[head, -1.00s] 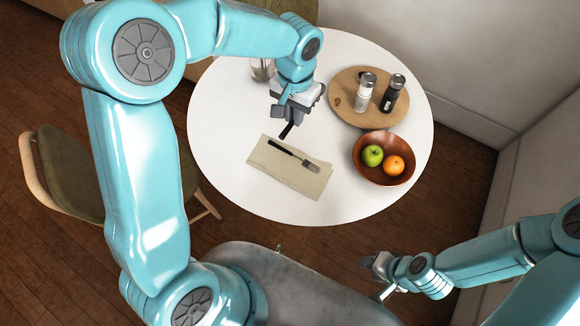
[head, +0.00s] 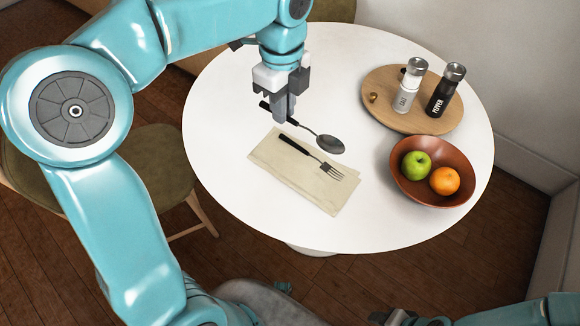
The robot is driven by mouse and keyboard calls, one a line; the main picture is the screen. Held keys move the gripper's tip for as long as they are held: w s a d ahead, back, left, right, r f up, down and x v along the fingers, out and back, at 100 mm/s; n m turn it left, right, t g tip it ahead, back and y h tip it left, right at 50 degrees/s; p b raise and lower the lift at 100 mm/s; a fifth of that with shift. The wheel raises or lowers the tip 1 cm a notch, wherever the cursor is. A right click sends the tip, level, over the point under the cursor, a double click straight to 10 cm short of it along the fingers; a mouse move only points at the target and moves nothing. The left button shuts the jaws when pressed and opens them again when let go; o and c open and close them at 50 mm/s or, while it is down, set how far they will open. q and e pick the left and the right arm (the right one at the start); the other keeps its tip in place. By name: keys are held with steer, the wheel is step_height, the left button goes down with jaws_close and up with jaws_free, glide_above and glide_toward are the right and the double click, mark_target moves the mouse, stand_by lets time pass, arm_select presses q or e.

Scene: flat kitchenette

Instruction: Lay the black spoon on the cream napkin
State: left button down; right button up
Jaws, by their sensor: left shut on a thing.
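The black spoon (head: 330,144) has a dark handle and a metal bowl that points right. My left gripper (head: 284,112) points down and is shut on its handle. The spoon is just beyond the far edge of the cream napkin (head: 267,152); its height above the table is hard to tell. The napkin lies flat on the white round table, with a fork (head: 318,161) across it. The fork has a black handle and metal tines. My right gripper (head: 402,318) is partly in view at the bottom edge, far from the table top, and its jaws are unclear.
A brown bowl (head: 404,184) with a green apple (head: 416,165) and an orange (head: 444,181) stands right of the napkin. Behind it, a round wooden board (head: 385,112) holds salt (head: 409,87) and pepper (head: 445,90) shakers. The table's (head: 225,120) left side is clear.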

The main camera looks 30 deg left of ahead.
mark_target(285, 168)
arm_select(q)
step_height(285, 168, down, 16)
steer(key=b, duration=0.3)
steer(key=shift+f, duration=0.1)
steer(key=shift+f+b, duration=0.35)
steer(key=shift+b, duration=0.1)
steer(key=shift+f, duration=0.1)
steer(key=shift+f, duration=0.1)
steer(key=c, duration=1.4)
jaws_free()
steer(key=shift+s+d+f, duration=0.1)
